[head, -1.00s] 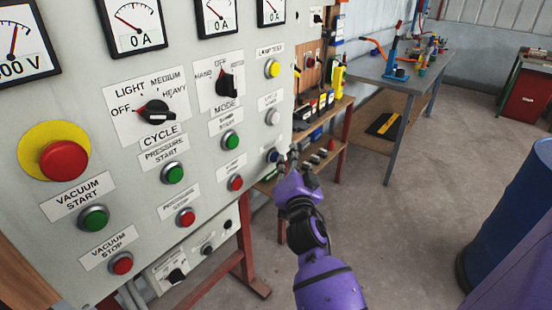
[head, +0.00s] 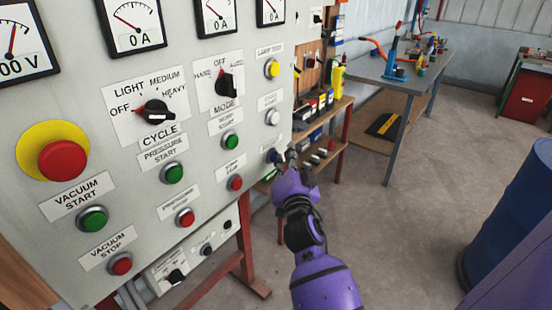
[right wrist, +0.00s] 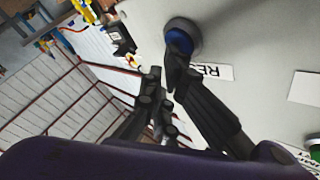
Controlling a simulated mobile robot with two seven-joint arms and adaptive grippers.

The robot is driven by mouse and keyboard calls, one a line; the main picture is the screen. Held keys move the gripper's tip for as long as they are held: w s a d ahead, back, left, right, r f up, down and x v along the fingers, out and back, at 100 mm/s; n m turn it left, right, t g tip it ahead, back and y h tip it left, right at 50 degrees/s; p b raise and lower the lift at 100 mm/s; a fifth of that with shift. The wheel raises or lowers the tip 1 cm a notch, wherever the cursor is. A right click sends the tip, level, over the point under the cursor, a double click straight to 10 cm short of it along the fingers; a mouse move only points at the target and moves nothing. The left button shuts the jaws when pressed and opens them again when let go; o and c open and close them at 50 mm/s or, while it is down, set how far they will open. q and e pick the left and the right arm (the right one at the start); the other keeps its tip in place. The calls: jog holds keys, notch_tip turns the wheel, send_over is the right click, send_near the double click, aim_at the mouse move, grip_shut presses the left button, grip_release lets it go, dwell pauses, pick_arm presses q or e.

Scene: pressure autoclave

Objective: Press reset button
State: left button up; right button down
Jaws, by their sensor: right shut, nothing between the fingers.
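The reset button is a blue button (head: 272,156) at the lower right of the grey control panel (head: 60,120). In the right wrist view the blue button (right wrist: 181,41) sits in a dark round collar, beside a white label (right wrist: 214,72) partly reading "RES". My right gripper (head: 285,160) is shut and empty, with its fingertips at the button. In the right wrist view the right gripper's tip (right wrist: 176,62) overlaps the button's lower edge and hides part of it. I cannot tell whether it touches or presses the button. My left gripper is not in view.
A white button (head: 272,118) and a red button (head: 236,183) are near the blue one. A red emergency button (head: 63,160) is at the left. A wooden shelf (head: 335,125) stands behind the panel. A blue drum (head: 510,215) is at the right, with open floor between.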

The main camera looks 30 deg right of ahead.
dwell(0.5)
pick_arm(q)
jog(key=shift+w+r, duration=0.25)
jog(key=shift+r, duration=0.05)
pick_arm(e)
jog(key=shift+s+d, duration=0.3)
jog(key=shift+s, duration=0.45)
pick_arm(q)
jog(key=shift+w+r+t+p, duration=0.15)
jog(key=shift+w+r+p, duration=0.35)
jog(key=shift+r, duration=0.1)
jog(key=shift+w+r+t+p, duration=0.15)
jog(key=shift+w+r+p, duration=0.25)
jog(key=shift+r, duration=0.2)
pick_arm(e)
jog(key=s, duration=0.1)
jog(key=s+d, duration=0.1)
jog(key=s, duration=0.1)
jog(key=s+d, duration=0.1)
jog(key=shift+s, duration=0.3)
